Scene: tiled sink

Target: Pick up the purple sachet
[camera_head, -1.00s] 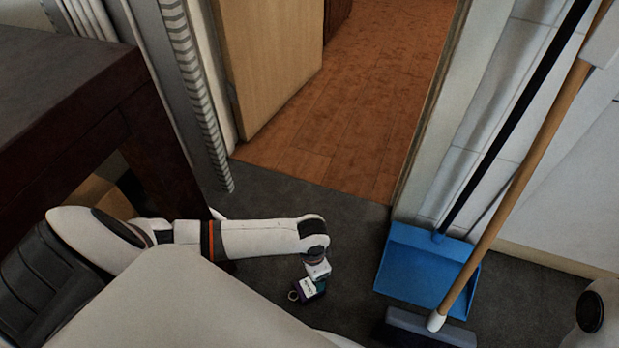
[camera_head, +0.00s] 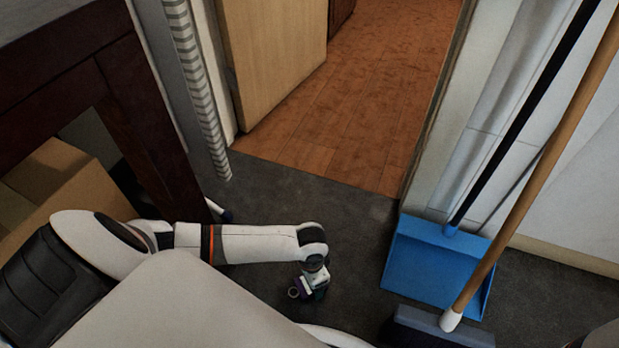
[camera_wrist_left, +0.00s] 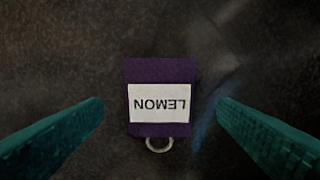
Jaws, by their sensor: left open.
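The purple sachet (camera_wrist_left: 160,70) lies on the dark floor in the left wrist view, with a white label reading LEMON, upside down, and a metal ring at its lower edge. My left gripper (camera_wrist_left: 160,128) is open, with one teal finger on each side of the sachet and a gap to both. In the head view my left gripper (camera_head: 316,290) points down at the floor, and the sachet (camera_head: 297,289) is partly hidden beside it. My right gripper is not in view.
A blue dustpan (camera_head: 435,270) and a broom (camera_head: 445,325) with a wooden handle stand to the right. A dark wooden table (camera_head: 150,130) with a cardboard box (camera_head: 60,180) under it is at left. Dark floor lies free between the gripper and dustpan.

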